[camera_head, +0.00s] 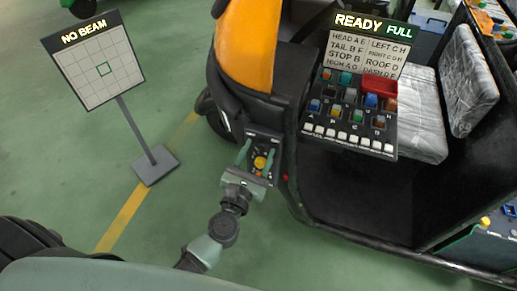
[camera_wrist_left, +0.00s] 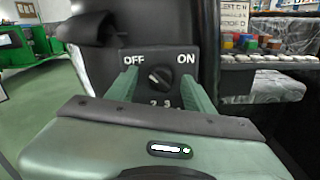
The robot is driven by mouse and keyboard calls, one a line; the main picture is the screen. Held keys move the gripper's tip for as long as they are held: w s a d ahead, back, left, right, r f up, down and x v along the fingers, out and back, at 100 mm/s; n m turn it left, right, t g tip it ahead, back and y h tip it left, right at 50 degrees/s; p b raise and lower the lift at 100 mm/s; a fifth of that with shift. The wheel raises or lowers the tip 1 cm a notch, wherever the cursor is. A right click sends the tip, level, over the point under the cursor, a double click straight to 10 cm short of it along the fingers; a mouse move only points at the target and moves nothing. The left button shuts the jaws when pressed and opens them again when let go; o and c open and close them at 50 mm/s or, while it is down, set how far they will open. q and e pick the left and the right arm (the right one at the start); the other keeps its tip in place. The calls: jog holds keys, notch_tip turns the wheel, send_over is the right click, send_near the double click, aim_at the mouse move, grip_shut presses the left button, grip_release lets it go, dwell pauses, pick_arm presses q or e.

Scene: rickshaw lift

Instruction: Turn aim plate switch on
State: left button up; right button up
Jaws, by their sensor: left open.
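The switch is a black rotary knob (camera_wrist_left: 160,77) on a dark panel (camera_wrist_left: 146,58) between the white labels OFF on the left and ON on the right. Its light pointer mark seems to lean toward OFF. The aim plate (camera_head: 98,68) is a gridded board reading NO BEAM. My right gripper is not in view.
The orange vehicle front (camera_head: 245,45) rises behind the panel. A console (camera_head: 350,112) with coloured plugs and white switches stands right of it, under a READY FULL sign (camera_head: 370,45). Grey seats (camera_head: 422,120) are farther right. Green floor (camera_head: 180,90) is clear between plate and vehicle.

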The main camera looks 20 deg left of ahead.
pick_arm(q)
jog(key=shift+w, duration=0.15)
grip_shut()
jog(key=shift+m, duration=0.5)
jog(key=m+p, duration=0.1)
jog(key=m, duration=0.2)
jog(key=shift+p, duration=0.35)
jog(key=m+p, duration=0.1)
jog(key=m, duration=0.3)
jog(key=shift+p, duration=0.35)
jog(key=m+p, duration=0.1)
jog(key=m, duration=0.4)
jog(key=shift+p, duration=0.4)
jog(key=m+p, duration=0.1)
jog(key=m, duration=0.3)
jog(key=shift+d+f+m+p, duration=0.1)
jog(key=shift+f+m+p, duration=0.05)
jog(key=shift+m+p, duration=0.25)
